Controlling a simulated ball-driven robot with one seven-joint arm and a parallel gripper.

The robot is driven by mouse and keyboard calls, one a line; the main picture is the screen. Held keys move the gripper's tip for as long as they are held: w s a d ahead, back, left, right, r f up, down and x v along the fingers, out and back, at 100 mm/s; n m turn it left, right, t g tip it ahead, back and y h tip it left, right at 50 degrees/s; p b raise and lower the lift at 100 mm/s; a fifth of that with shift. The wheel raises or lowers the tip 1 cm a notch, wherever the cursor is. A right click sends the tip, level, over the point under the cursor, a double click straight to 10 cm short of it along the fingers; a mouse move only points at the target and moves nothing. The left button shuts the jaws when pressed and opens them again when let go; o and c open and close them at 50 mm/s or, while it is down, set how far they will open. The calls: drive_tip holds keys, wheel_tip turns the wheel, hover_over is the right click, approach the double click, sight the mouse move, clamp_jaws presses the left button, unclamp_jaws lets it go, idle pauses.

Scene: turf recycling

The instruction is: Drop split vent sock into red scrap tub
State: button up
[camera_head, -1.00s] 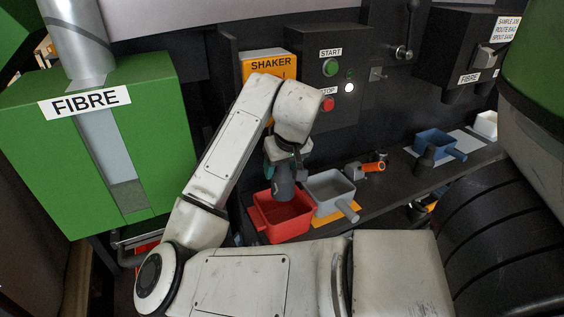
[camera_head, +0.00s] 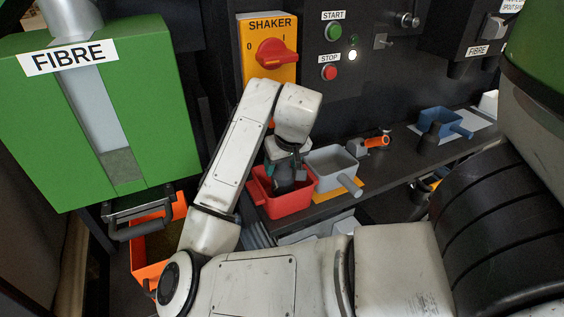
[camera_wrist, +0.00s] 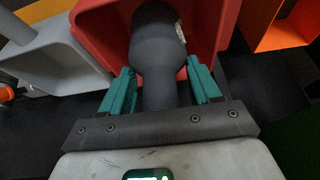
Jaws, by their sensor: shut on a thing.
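The split vent sock is a dark grey flexible-looking piece held in my gripper (camera_head: 287,162). In the wrist view the vent sock (camera_wrist: 162,58) stands between the two teal finger pads of my gripper (camera_wrist: 160,90), narrow near the fingers and bulging beyond them. The red scrap tub (camera_head: 287,206) sits on the dark bench, and my gripper is over it with the sock's lower part inside its opening. The tub (camera_wrist: 98,30) surrounds the sock's far end in the wrist view. Whether the sock touches the tub floor is hidden.
A grey tub (camera_head: 330,165) with a handle stands close to the right of the red tub. An orange-handled tool (camera_head: 374,142) and a blue tub (camera_head: 437,121) lie farther right. The shaker panel (camera_head: 268,45) rises behind my arm. A green fibre box (camera_head: 150,110) is at left, above an orange bin (camera_head: 146,262).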

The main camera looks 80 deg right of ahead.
idle(0.4)
drive_tip(key=o, duration=1.2)
drive_tip(key=shift+c, duration=0.2)
drive_tip(key=shift+r, duration=0.1)
drive_tip(key=p+v, duration=0.2)
drive_tip(key=v, duration=0.8)
drive_tip(key=shift+a+r, duration=0.2)
drive_tip(key=shift+r, duration=0.05)
